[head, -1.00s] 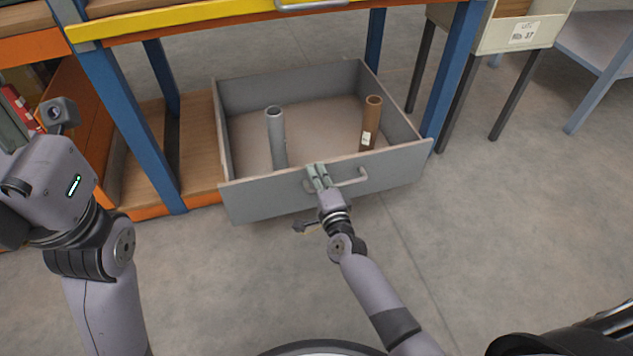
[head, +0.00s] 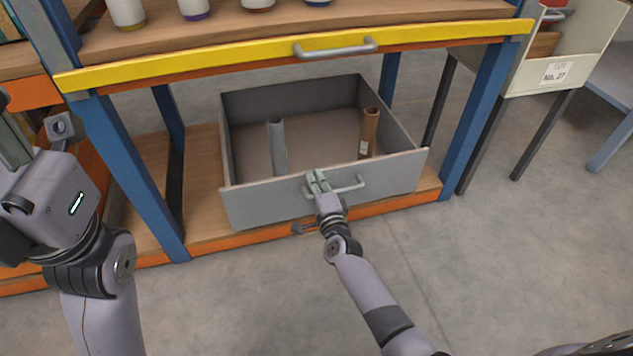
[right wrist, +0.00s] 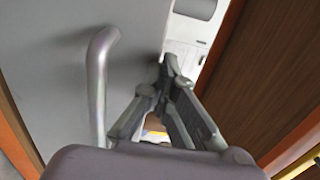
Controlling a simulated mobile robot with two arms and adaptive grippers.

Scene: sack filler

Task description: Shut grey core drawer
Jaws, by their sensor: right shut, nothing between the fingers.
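The grey drawer (head: 385,178) sits in the low bay of the rack and is still pulled out, its inside open to view. A grey tube (head: 277,148) and a brown tube (head: 369,133) stand in it. Its front carries a bar handle (head: 347,187), which also shows in the right wrist view (right wrist: 97,85). My right gripper (head: 316,181) is shut and empty, its fingertips at the drawer front beside the handle's bar; exact contact is hard to tell. My left gripper (head: 12,150) is at the left edge, partly cut off, away from the drawer.
A yellow-fronted drawer or rail (head: 230,55) with a handle runs above, under a wooden shelf with several jars. Blue posts (head: 135,165) flank the bay. A labelled pale bin (head: 555,65) stands at the right. The floor (head: 500,270) at front right is clear.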

